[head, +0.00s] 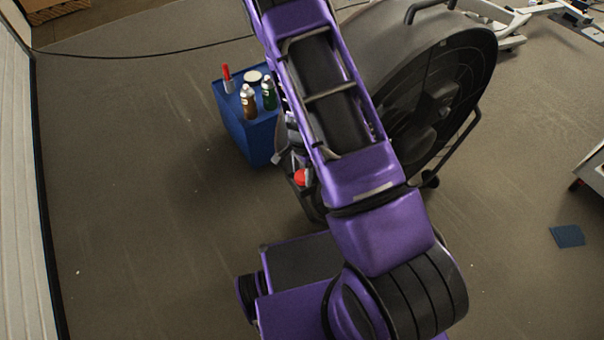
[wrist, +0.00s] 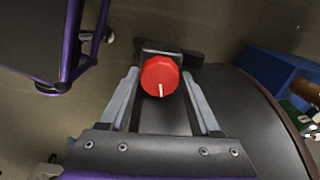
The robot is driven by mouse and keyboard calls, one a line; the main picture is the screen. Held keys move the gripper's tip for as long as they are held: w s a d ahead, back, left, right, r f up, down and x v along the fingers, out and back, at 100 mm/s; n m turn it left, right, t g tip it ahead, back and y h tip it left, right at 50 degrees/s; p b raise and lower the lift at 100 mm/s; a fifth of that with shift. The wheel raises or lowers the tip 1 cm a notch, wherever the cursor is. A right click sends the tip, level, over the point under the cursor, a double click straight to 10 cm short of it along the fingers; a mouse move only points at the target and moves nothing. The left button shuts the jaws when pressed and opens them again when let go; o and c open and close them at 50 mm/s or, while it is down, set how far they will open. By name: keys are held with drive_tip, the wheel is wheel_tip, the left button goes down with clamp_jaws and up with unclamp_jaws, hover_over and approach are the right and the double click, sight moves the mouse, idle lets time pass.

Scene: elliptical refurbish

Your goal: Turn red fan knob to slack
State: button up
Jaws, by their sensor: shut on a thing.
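The red fan knob (wrist: 160,76) is a round, faceted dial in the middle of the wrist view. Its white pointer line points down in that picture. My gripper (wrist: 161,73) has one grey finger on each side of the knob and is shut on it. In the head view the knob (head: 301,177) shows as a small red patch beside my purple arm, which hides most of the gripper. The knob sits by the big dark round fan housing (head: 440,100), partly covered by my arm.
A blue box (head: 243,130) with several bottles and a red-capped item on top stands close left of my arm. A blue flat piece (head: 567,236) lies on the floor at right. The floor at left is clear up to the pale wall (head: 18,200).

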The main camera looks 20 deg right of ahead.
sight(302, 175)
drive_tip(key=shift+n+b, duration=0.55)
drive_tip(key=shift+n, duration=0.95)
drive_tip(key=o, duration=1.4)
wheel_tip(302, 175, up, 18)
drive_tip(key=p, duration=0.3)
drive_tip(key=shift+f, duration=0.25)
